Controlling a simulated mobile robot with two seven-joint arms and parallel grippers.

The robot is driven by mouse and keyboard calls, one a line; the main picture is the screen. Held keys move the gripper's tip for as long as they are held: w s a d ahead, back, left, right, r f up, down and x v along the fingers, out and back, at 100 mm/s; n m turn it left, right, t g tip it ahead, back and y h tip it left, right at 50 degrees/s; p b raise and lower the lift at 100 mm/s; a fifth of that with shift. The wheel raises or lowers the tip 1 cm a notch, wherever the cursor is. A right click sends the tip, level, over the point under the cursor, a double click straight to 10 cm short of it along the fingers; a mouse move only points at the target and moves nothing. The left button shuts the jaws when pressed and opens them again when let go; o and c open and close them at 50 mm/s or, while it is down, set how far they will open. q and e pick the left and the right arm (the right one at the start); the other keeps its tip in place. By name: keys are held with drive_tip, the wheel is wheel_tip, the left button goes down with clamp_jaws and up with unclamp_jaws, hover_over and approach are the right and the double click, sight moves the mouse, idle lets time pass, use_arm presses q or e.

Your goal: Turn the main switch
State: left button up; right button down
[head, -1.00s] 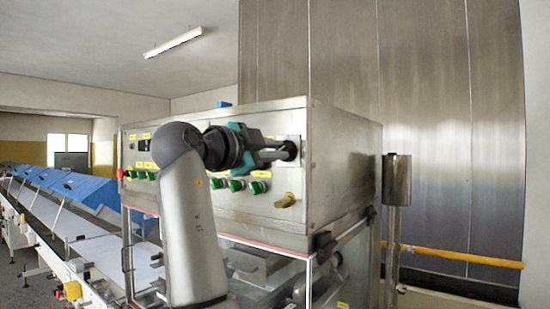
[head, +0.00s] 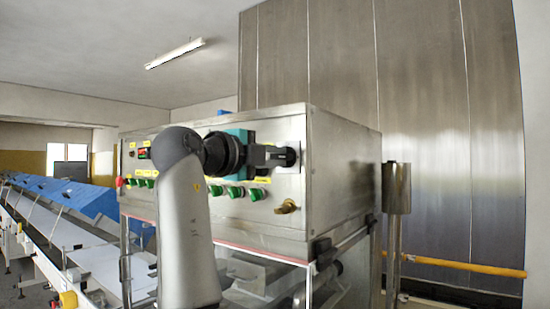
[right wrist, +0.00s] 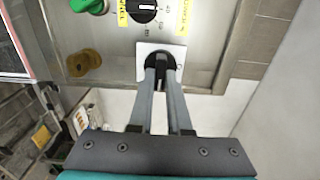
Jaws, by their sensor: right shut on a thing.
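The main switch is a black rotary knob (right wrist: 156,57) on a white square plate near the right end of the steel control panel (head: 225,212). In the head view the knob (head: 293,155) is mostly hidden by my gripper. My right gripper (head: 284,157) reaches it from the left of the picture, with its teal and black body level. In the right wrist view both grey fingers of the right gripper (right wrist: 161,72) are closed around the knob. My left gripper is not in view.
A brass knob (head: 287,207) sits below the switch, and several green knobs (head: 257,194) line the panel. A black selector dial (right wrist: 142,10) is close by in the right wrist view. A steel post (head: 396,188) stands right of the cabinet. A conveyor (head: 75,245) runs at left.

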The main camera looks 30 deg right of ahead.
idle(0.3)
drive_tip(key=c, duration=0.9)
unclamp_jaws()
drive_tip(key=shift+o, duration=0.2)
drive_tip(key=b+v, duration=0.3)
drive_tip(key=v, duration=1.2)
drive_tip(key=shift+a, duration=0.15)
